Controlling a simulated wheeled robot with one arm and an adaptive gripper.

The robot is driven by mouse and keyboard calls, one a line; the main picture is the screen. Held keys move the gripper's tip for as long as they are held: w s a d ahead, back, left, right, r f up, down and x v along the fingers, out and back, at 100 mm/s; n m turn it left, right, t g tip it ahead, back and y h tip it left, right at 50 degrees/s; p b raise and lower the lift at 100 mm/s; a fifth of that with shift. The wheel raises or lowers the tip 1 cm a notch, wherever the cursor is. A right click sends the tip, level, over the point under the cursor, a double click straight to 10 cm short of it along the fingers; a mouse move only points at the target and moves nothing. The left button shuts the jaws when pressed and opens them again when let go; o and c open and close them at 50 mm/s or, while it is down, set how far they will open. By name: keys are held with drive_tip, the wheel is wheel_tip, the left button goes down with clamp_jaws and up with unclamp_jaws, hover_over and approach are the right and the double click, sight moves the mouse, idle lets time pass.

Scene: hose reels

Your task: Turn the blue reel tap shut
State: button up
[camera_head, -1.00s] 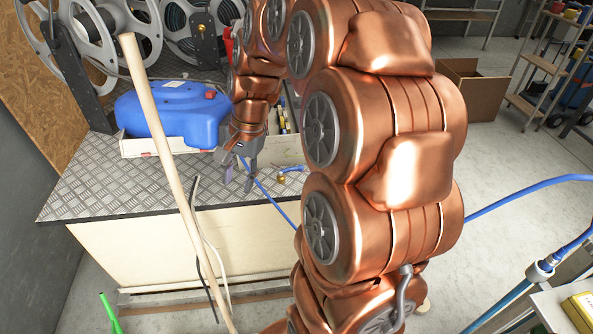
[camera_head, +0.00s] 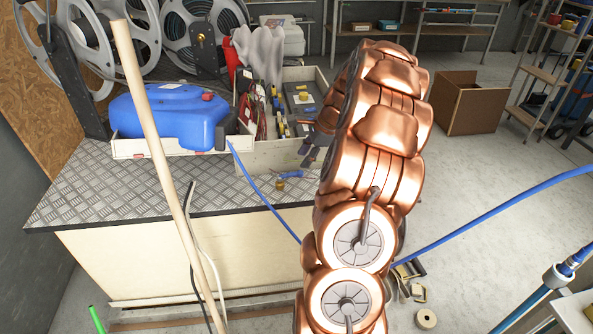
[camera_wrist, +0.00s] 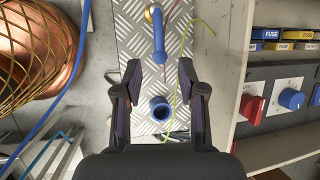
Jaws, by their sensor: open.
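A small blue lever (camera_head: 291,175) with a brass body (camera_head: 280,186), apparently the tap, is near the bench's front edge. In the wrist view a blue handle (camera_wrist: 159,38) shows just beyond my fingertips, with brass at its far end. A round blue hollow piece (camera_wrist: 160,109) shows between my fingers; what it belongs to is unclear. My gripper (camera_head: 309,152) is open and empty, above and right of the lever; its opening shows in the wrist view (camera_wrist: 157,88).
An open tool box (camera_head: 270,158) stands behind the lever. In the wrist view, a panel with a red knob (camera_wrist: 252,107) and a blue knob (camera_wrist: 291,98) is close on the right. A wooden pole (camera_head: 158,150) crosses the bench. A blue hose (camera_head: 480,222) runs right.

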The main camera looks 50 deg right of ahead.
sight(297, 173)
drive_tip(key=x, duration=0.6)
drive_tip(key=shift+w+a+f, duration=0.15)
drive_tip(key=shift+f, duration=0.15)
clamp_jaws()
idle(0.4)
